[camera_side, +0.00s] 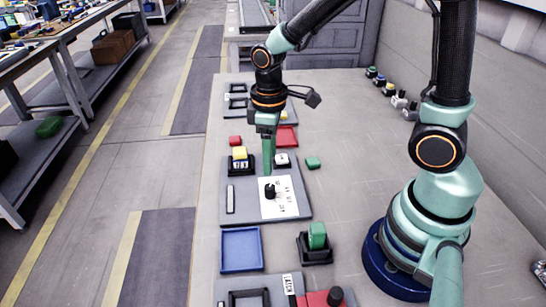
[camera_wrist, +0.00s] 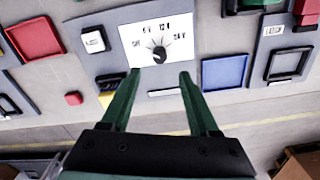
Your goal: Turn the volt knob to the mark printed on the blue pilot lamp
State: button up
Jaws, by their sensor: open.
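The volt knob (camera_wrist: 160,54) is black and sits on a white dial plate (camera_wrist: 137,33) marked OFF, 6 V, 12 V and 24 V. Its pointer seems to face the upper part of the dial; the exact mark is hard to tell. In the side view the knob (camera_side: 270,190) is on a grey panel (camera_side: 240,208). My gripper (camera_wrist: 160,73) is open and empty, its fingertips to either side of and below the knob in the wrist view. In the side view my gripper (camera_side: 268,170) is just behind the knob. Several small lamps (camera_side: 389,89) stand at the back right; no printed mark is readable.
A blue tray (camera_side: 241,268) and a green block (camera_side: 317,235) in a black holder are in front. The table between the panel and my base is mostly clear.

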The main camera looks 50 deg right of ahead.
aim_at(270, 187)
notch_tip(270, 187, down, 8)
jog(key=shift+f, duration=0.25)
grip_shut()
dwell(0.3)
